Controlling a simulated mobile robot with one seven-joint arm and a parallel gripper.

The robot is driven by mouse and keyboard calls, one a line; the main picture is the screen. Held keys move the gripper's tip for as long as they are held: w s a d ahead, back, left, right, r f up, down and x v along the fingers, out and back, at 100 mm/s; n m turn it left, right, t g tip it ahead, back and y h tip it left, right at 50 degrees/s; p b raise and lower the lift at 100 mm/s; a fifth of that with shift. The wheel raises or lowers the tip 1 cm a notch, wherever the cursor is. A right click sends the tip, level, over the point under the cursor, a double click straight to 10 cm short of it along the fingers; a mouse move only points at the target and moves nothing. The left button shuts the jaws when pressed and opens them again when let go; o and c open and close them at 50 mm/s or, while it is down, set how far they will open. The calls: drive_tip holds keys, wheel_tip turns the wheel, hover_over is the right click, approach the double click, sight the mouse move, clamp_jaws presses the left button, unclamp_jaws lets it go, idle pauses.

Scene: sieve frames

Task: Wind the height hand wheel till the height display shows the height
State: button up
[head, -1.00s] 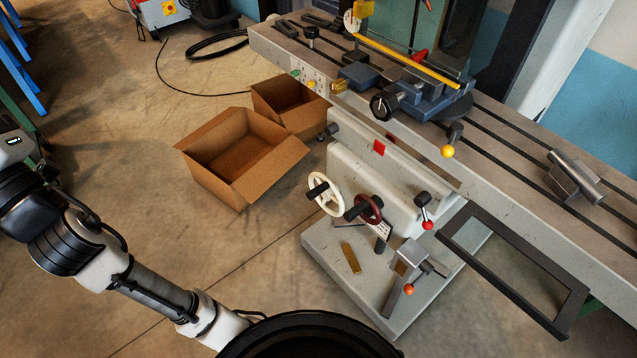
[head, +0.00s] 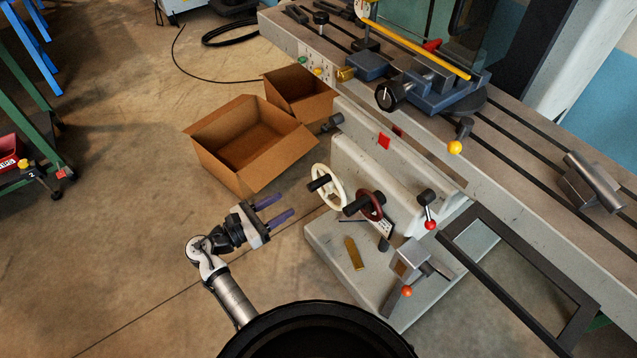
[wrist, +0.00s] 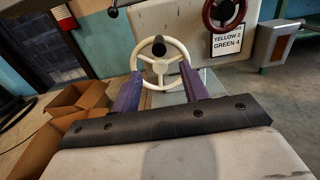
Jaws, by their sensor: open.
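Two hand wheels stand on the front of the machine's knee: a cream wheel (head: 328,188) with a black handle, and a dark red wheel (head: 374,206) to its right. I cannot tell from markings which is the height wheel. My gripper (head: 288,206) is open and empty, to the left of and apart from the cream wheel, its purple fingers pointing towards it. In the wrist view the cream wheel (wrist: 160,68) shows between and beyond the fingers. The red wheel (wrist: 208,16) is at the upper right. No readable height display shows.
A tag (wrist: 226,44) under the red wheel reads "YELLOW 2 GREEN 4". An open cardboard box (head: 222,170) stands on the floor behind my gripper. A red-knobbed lever (head: 429,224) and an orange-knobbed lever (head: 406,291) are to the right of the wheels.

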sight(309, 189)
drive_tip(key=p+x, duration=0.2)
drive_tip(key=x, duration=1)
drive_tip(key=shift+w+d, duration=0.15)
drive_tip(key=shift+d, duration=0.1)
drive_tip(key=shift+c, duration=0.4)
clamp_jaws()
